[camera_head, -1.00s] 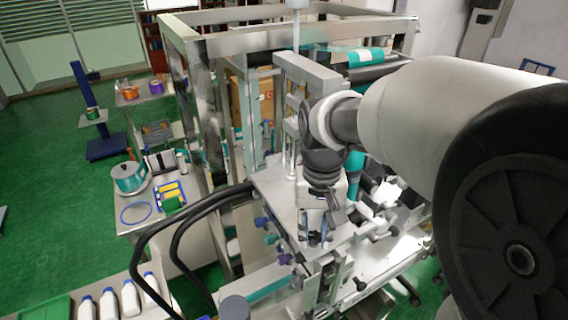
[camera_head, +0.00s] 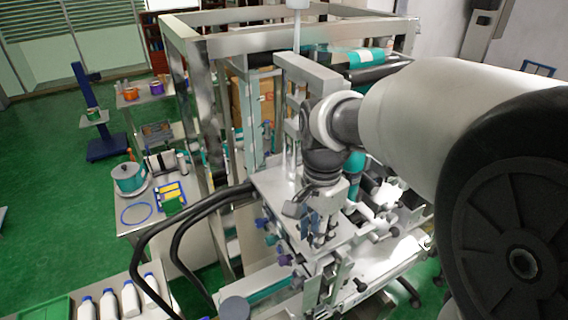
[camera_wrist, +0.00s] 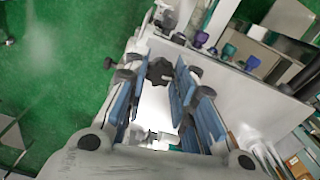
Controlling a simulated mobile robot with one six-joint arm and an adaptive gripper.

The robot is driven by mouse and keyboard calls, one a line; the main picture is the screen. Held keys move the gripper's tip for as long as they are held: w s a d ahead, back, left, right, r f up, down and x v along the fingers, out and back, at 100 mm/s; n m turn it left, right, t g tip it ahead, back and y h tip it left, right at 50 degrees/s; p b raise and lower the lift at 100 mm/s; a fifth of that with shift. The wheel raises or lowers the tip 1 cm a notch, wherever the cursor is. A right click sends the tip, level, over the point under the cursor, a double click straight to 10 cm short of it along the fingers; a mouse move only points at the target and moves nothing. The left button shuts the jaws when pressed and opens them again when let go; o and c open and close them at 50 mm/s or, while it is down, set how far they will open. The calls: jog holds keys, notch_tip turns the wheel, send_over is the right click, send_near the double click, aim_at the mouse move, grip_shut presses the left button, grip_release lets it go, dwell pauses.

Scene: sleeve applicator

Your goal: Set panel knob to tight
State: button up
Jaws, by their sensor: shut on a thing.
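My gripper (camera_head: 318,238) points down at the front of the sleeve applicator (camera_head: 270,185) in the head view. In the wrist view its blue-padded fingers (camera_wrist: 158,92) stand on either side of a dark lobed knob (camera_wrist: 160,70), which I take to be the panel knob. The gripper is shut on this knob. The knob cannot be made out in the head view, where the gripper covers that spot. I cannot read any tight mark or pointer on the panel.
Teal and purple knobs (camera_head: 284,260) line the machine's edge left of my gripper; a purple one (camera_wrist: 229,50) shows in the wrist view. Black hoses (camera_head: 172,225) arch at left. White bottles (camera_head: 130,298) stand at lower left. Green floor is open at far left.

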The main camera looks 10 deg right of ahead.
jog(key=shift+m, duration=0.9)
jog(key=o, duration=1.1)
notch_tip(320, 180, up, 12)
